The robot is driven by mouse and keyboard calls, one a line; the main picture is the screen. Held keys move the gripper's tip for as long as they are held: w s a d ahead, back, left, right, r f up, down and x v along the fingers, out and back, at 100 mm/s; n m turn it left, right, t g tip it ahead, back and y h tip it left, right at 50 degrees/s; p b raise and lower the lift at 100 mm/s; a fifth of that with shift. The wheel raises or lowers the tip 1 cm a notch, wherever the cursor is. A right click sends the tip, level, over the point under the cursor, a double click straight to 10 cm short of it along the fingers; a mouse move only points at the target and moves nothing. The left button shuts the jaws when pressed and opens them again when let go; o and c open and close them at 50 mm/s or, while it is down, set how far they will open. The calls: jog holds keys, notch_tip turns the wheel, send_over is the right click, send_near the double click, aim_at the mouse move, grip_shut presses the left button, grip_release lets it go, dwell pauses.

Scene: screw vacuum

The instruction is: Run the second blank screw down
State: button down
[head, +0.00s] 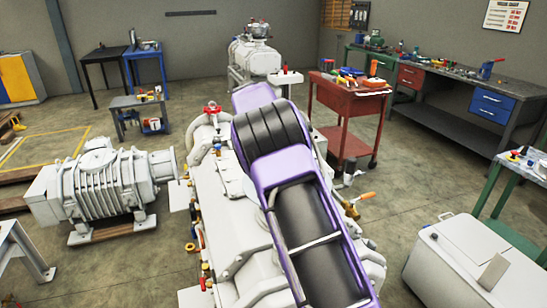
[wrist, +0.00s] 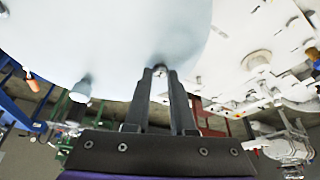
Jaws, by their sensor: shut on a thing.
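My gripper (wrist: 160,75) is in the wrist view, with its two dark fingers drawn together at the tips. They are shut on a small grey piece (wrist: 159,68), seemingly a blank screw, at the edge of a large pale rounded surface (wrist: 110,35). Only a little of the piece shows, so I cannot tell how deep it sits. A pale round stub (wrist: 80,91) stands out from the same surface to the left. In the head view my purple arm reaches over the large white vacuum machine (head: 240,220) and hides my gripper and the screw.
A red tool cart (head: 345,120) stands behind the machine to the right. A white pump (head: 105,190) is on the left, a white cabinet (head: 465,265) at front right. A long workbench (head: 455,100) lines the back right. Open floor (head: 400,195) lies between machine and cabinet.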

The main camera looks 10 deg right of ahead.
jog(key=shift+r, duration=0.2)
jog(key=c, duration=0.7)
grip_release()
jog(key=shift+f, duration=0.1)
jog(key=shift+c, duration=0.2)
jog(key=v, duration=1.7)
jog(key=shift+a, duration=0.2)
jog(key=shift+s, duration=0.1)
